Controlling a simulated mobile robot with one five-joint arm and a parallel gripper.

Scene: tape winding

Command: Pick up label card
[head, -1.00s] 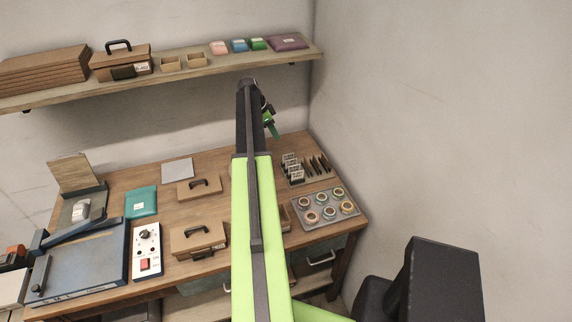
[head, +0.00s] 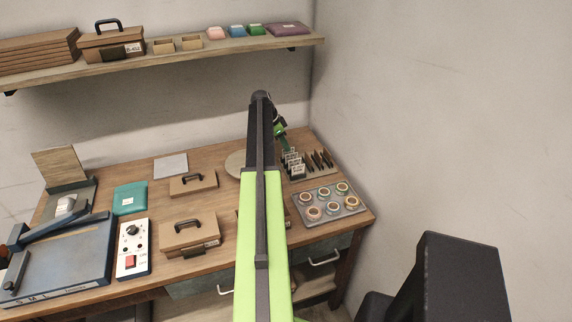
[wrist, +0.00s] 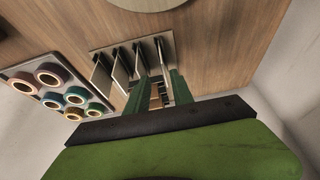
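In the wrist view, the cards (wrist: 101,79) stand in a row in the rack (wrist: 92,55), seen from above. My gripper (head: 283,145) is just above and behind the cards in the head view. In the wrist view, my gripper (wrist: 158,82) has its two green fingers apart over the rack. Parts of the rack show between the fingers. I cannot tell whether a finger touches a card; the fingers hide some of the rack's contents.
A tray of tape rolls (head: 325,203) lies in front of the rack. A round disc (head: 236,163) lies to its left, partly behind my arm. Cases (head: 192,235), a teal pouch (head: 130,199) and a control box (head: 132,248) occupy the left. A shelf (head: 220,47) runs above; a wall closes the right.

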